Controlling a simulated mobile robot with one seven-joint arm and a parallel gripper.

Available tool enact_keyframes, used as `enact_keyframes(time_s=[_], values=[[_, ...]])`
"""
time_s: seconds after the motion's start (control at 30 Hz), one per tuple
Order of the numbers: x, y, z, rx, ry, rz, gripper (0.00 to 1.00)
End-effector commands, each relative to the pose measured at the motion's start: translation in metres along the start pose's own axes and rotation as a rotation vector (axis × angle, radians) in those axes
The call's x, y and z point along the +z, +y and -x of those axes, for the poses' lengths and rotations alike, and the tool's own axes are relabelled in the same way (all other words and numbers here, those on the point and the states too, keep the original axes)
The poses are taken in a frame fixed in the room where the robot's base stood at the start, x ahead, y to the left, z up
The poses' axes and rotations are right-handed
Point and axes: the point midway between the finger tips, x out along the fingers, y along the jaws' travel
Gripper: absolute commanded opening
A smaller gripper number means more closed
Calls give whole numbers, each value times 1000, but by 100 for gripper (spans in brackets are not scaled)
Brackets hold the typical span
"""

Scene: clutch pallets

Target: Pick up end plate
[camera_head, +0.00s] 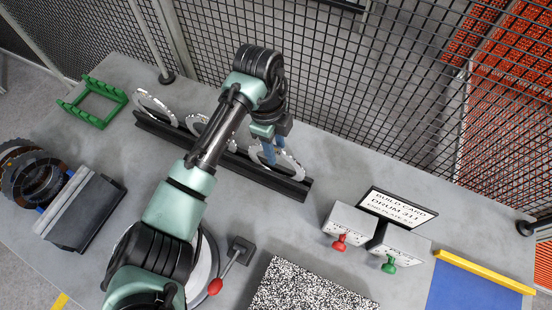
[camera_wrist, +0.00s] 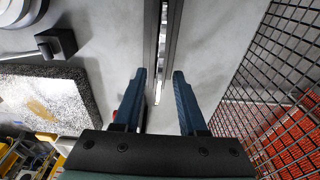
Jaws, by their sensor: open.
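Three upright silver ring plates stand in a long black rack (camera_head: 300,190) in the head view: a left one (camera_head: 152,104), a middle one (camera_head: 198,121) partly behind my arm, and a right one (camera_head: 297,169). I cannot tell which is the end plate. My gripper (camera_head: 271,158) points down at the right plate, its blue fingers overlapping it in the picture. In the wrist view, my gripper (camera_wrist: 159,72) is open, with the rack (camera_wrist: 172,30) and a thin bright plate edge (camera_wrist: 158,86) running between the fingers. I cannot tell whether the fingers touch the plate.
A mesh fence (camera_head: 330,80) stands close behind the rack. A red-knobbed lever (camera_head: 232,262), speckled block (camera_head: 305,290), green frame (camera_head: 100,120) and black-grey box (camera_head: 88,212) sit around the table. Grey tabletop between rack and card is clear.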

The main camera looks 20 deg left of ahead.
Motion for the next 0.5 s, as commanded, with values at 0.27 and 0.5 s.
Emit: enact_keyframes(time_s=[0.27, 0.5], values=[[-1, 2, -36, 2, 0, 1, 41], [-1, 2, -40, -1, 0, 0, 41]])
